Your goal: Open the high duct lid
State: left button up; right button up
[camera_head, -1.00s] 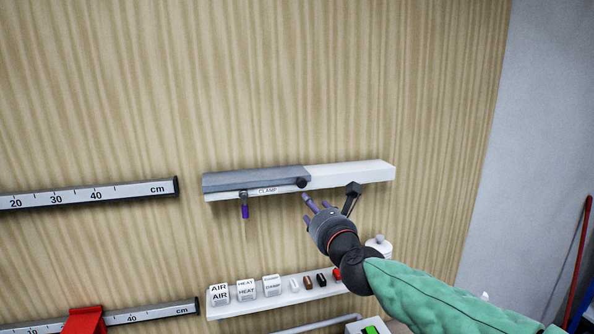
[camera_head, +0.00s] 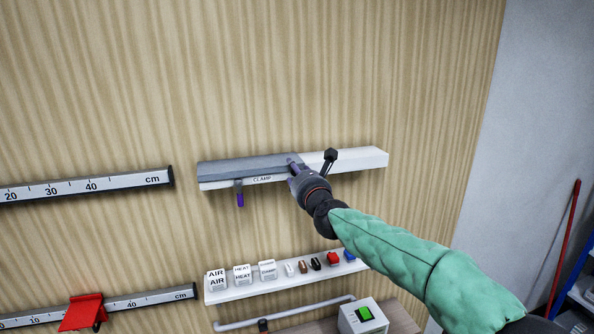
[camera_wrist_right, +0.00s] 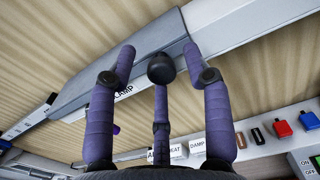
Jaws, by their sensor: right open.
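The high duct (camera_head: 360,160) is a long white box on the wood-grain wall, marked CLAMP. Its grey lid (camera_head: 240,168) covers the left part and looks closed; it also shows in the right wrist view (camera_wrist_right: 130,65). A black knob (camera_wrist_right: 160,68) is at the lid's right end; in the head view my gripper hides it. My right gripper (camera_head: 292,164) is open at that end, its purple fingers (camera_wrist_right: 127,62) around the knob in the wrist view. I cannot tell whether they touch it. A purple-tipped clamp (camera_head: 240,197) hangs below the duct. My left gripper is not in view.
Below is a white shelf (camera_head: 290,283) with labelled AIR, HEAT and DAMP blocks and several small coloured pieces. Rulers (camera_head: 85,186) are on the wall at left, the lower with a red slider (camera_head: 83,312). A box with a green button (camera_head: 365,315) stands lower right.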

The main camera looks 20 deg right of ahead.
jog(key=shift+w, duration=0.25)
grip_shut()
jog(key=shift+d, duration=0.1)
